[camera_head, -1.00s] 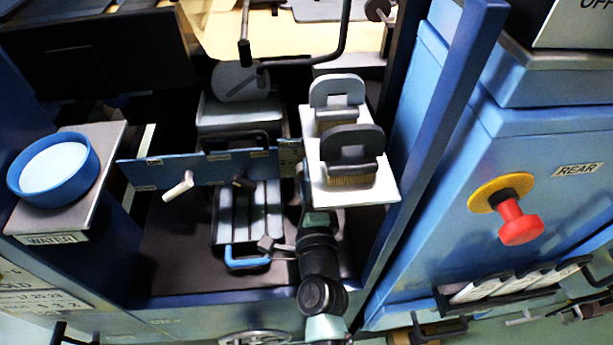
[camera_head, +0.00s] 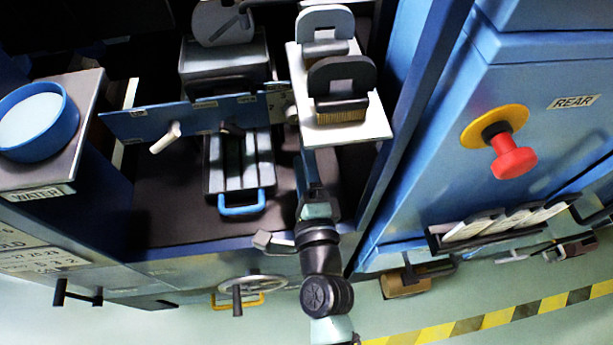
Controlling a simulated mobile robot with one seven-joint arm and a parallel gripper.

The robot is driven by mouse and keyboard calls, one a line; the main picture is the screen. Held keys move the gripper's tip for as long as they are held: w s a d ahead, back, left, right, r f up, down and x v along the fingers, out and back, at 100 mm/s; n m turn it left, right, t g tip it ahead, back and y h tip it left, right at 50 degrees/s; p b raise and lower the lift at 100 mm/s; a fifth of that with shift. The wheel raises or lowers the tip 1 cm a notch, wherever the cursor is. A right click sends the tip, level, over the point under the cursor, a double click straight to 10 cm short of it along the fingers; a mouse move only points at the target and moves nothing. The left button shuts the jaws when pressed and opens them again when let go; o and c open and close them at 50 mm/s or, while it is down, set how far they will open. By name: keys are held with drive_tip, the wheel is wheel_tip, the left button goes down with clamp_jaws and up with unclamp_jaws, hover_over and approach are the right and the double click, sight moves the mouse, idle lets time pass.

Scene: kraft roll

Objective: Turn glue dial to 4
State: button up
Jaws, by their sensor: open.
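A blue panel (camera_head: 190,117) with small labels stands across the machine. At its right end is a small pale plate (camera_head: 279,101) with marks too small to read, and a round grey part (camera_head: 291,114) beside it that may be the glue dial. The white shelf partly covers this corner, and I cannot read a setting.
A white shelf (camera_head: 370,128) with two brushes overhangs the right end of the panel. A white lever (camera_head: 165,138) and a dark lever (camera_head: 231,128) stick out of it. A blue handle (camera_head: 242,208), handwheel (camera_head: 252,283), blue water pot (camera_head: 38,122) and red button (camera_head: 512,158) stand around.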

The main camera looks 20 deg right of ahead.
drive_tip(key=shift+b+v, duration=0.3)
drive_tip(key=shift+v, duration=1.95)
